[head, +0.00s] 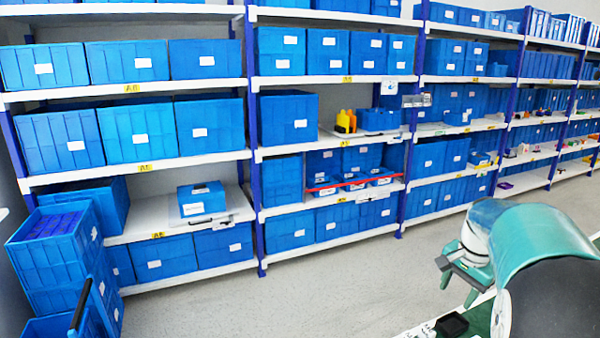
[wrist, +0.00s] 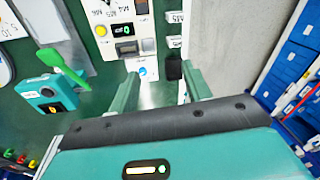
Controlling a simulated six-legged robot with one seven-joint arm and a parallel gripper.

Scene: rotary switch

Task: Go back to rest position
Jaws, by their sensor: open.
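In the wrist view, my gripper (wrist: 160,82) is open, with its two green fingers apart and nothing between them. Beyond the fingertips is a green panel (wrist: 85,85). A small white plate with a round blue-marked dial (wrist: 143,72), which looks like the rotary switch, shows between the fingers, apart from them. In the head view, my gripper (head: 458,284) hangs at the lower right, on my teal arm. Only a bit of the green panel (head: 481,317) shows below it, and the dial cannot be made out there.
The panel also carries a yellow button (wrist: 100,30), a teal device (wrist: 48,94) with a green handle and a black block (wrist: 173,68). Shelves with blue bins (head: 206,125) line the back. Stacked blue crates (head: 55,250) stand at left. The grey floor (head: 330,290) between is clear.

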